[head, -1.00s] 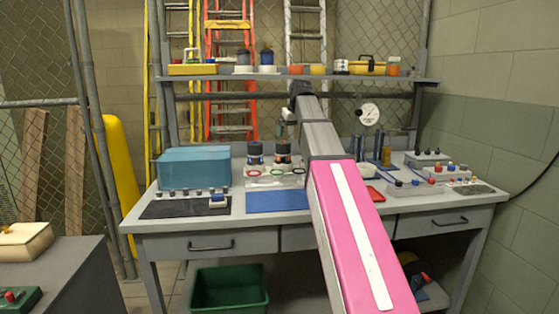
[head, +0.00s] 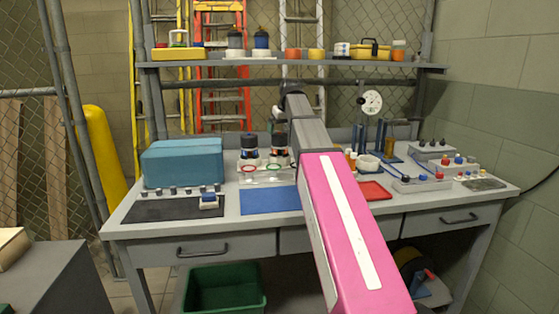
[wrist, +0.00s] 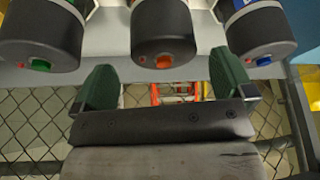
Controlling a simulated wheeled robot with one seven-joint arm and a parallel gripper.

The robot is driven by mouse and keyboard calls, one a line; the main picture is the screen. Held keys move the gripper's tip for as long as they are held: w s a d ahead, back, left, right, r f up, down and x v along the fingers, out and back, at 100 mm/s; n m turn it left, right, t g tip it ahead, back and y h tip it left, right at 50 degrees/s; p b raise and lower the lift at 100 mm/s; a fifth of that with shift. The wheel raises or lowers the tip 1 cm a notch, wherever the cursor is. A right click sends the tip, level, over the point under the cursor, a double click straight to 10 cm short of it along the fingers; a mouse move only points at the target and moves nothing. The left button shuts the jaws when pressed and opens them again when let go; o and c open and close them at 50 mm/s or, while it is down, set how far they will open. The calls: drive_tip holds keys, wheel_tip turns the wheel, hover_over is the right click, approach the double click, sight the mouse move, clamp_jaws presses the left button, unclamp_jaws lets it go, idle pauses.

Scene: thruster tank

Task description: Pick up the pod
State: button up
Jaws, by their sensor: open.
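Three pods with dark, rounded end caps fill the top of the wrist view. The left one (wrist: 40,38) has a green button, the middle one (wrist: 163,30) an orange button, and the right one (wrist: 258,32) a blue button. My gripper (wrist: 163,66) is open, with its two green fingers apart. The middle pod's cap is in line with the gap between them, and nothing is held. In the head view, two dark-capped pods stand on the bench, a left one (head: 249,147) and a right one (head: 278,147). My arm covers what is behind it, and the fingers cannot be made out there.
A clear stand with coloured rings (head: 262,175) is in front of the bench pods. A blue box (head: 182,163), blue mat (head: 269,199) and red tray (head: 375,191) lie on the bench. A shelf (head: 290,63) with more containers runs above. A green bin (head: 224,290) is below.

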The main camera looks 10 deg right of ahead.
sight(280, 133)
drive_tip(key=shift+a+x, duration=0.1)
drive_tip(key=shift+x, duration=1.2)
drive_tip(key=shift+a+x, duration=0.15)
drive_tip(key=shift+x, duration=1.1)
drive_tip(key=c, duration=1.4)
drive_tip(key=shift+r, duration=5.05)
